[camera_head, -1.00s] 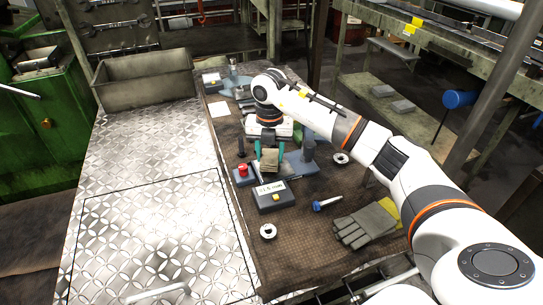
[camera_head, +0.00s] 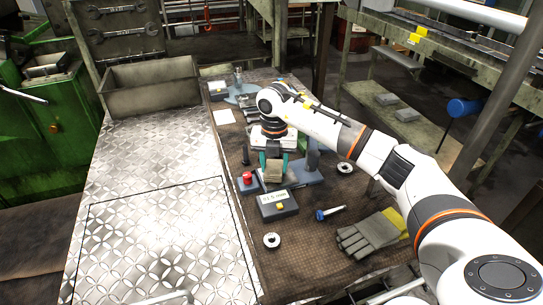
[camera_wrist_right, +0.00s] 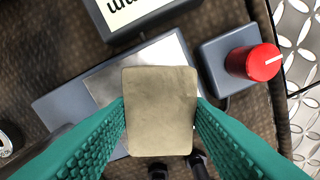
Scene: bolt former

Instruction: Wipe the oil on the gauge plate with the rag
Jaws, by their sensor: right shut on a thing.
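The rag (camera_wrist_right: 160,125) is a tan, folded rectangular pad. My right gripper (camera_head: 274,166) is shut on it with its green fingers on two sides; the rag also shows in the head view (camera_head: 275,173). In the right wrist view a shiny metal plate (camera_wrist_right: 104,88), seemingly the gauge plate, lies on a blue-grey base (camera_wrist_right: 62,108). The rag is over part of this plate and hides it. I cannot tell whether the rag touches the plate. No oil can be made out on the visible metal. My left gripper is not in view.
A red knob (camera_wrist_right: 254,63) on a grey box stands close to the right of the rag in the wrist view. A display box (camera_head: 278,205), a blue-headed bolt (camera_head: 329,212), metal rings and gloves (camera_head: 370,232) lie nearer on the mat. The patterned metal surface (camera_head: 150,225) at left is largely clear.

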